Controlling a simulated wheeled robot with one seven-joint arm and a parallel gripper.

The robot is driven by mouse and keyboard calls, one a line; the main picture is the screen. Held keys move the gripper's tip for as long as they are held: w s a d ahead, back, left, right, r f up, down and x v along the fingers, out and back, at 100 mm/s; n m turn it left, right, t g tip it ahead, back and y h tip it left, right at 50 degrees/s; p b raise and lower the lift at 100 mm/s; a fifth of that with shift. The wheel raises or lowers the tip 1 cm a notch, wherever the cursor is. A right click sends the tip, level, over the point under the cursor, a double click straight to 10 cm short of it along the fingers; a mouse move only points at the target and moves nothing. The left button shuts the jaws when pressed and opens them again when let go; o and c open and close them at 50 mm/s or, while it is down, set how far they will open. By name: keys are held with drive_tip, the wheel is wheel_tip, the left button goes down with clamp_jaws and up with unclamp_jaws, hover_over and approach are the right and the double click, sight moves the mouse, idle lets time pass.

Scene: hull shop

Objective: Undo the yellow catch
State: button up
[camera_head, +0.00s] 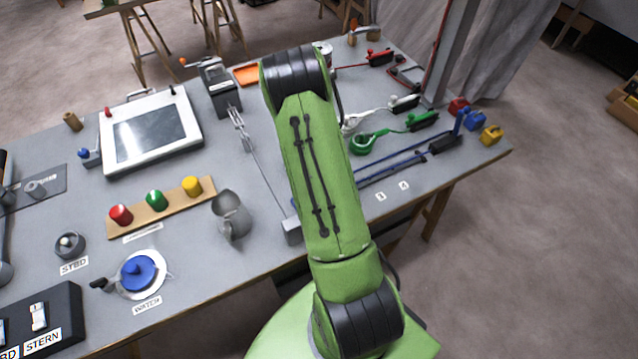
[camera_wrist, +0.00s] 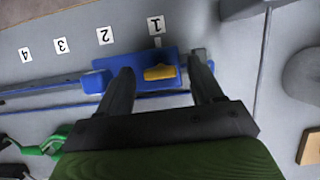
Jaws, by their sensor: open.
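The yellow catch (camera_wrist: 161,72) is a small yellow piece on top of a blue sliding block (camera_wrist: 135,75) in the wrist view. The block sits on a blue rail (camera_wrist: 45,87), close to the label "1". My gripper (camera_wrist: 164,76) is open. Its two dark fingers stand on either side of the catch, left and right, with a gap to it on both sides. I cannot tell how high the fingertips are above the block. In the head view my arm hides the gripper and the catch; only part of the blue rail (camera_head: 395,168) shows.
Labels "2" (camera_wrist: 105,35), "3" (camera_wrist: 61,46) and "4" (camera_wrist: 25,54) line the rail. A green cable loop (camera_wrist: 52,143) lies near it. In the head view, a metal jug (camera_head: 231,215) and button board (camera_head: 160,205) stand left of my arm. A yellow block (camera_head: 490,135) is at the right corner.

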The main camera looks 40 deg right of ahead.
drive_tip(key=p+v, duration=0.2)
drive_tip(key=v, duration=1.3)
drive_tip(key=shift+w+r, duration=0.2)
drive_tip(key=shift+r, duration=0.15)
